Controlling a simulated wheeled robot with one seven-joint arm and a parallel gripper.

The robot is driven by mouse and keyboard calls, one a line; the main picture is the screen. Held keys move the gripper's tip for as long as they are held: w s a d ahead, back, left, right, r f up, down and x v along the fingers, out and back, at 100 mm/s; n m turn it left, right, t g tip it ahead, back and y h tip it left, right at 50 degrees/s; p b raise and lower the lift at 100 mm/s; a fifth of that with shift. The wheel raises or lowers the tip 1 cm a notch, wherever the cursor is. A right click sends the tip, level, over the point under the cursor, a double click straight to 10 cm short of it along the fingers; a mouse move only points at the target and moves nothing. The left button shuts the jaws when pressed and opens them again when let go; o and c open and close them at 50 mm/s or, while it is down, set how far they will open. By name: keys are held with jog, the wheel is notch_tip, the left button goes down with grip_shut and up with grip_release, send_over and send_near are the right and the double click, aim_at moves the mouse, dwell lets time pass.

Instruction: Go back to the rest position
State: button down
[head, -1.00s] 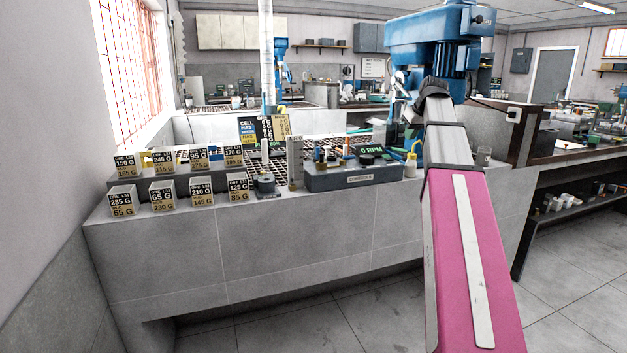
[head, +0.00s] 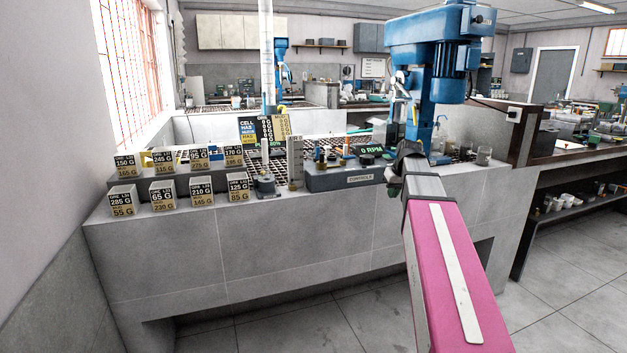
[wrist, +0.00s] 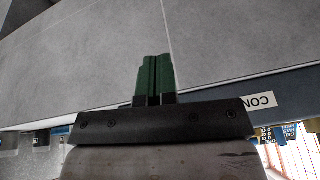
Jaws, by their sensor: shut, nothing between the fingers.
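My gripper shows in the wrist view (wrist: 154,80), its two green fingers together with nothing between them. Behind the fingers is the grey front of the bench, with part of the control box's label at the right. In the head view my pink and grey arm reaches up from the lower right toward the bench's front edge.
The grey bench (head: 290,240) carries labelled blocks (head: 162,195) at the left, a control box (head: 345,177) reading 0 RPM and a blue flotation machine (head: 427,50). A dark shelf (head: 575,205) stands at the right. The floor (head: 360,325) in front is clear.

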jog(key=s+a+f+g, duration=0.1)
jog(key=s+a+f, duration=0.2)
jog(key=s+f, duration=0.4)
jog(key=s+a+f+m+g+h, duration=0.1)
jog(key=s+a+f, duration=0.2)
jog(key=s+f, duration=0.4)
jog(key=s+a+f+m+g, duration=0.1)
jog(key=s+a+f, duration=0.2)
jog(key=s+f, duration=0.5)
notch_tip(320, 180, down, 10)
jog(key=shift+f+g+h, duration=0.1)
jog(key=shift+g+h, duration=0.2)
jog(key=shift+g, duration=0.1)
jog(key=shift+a, duration=0.1)
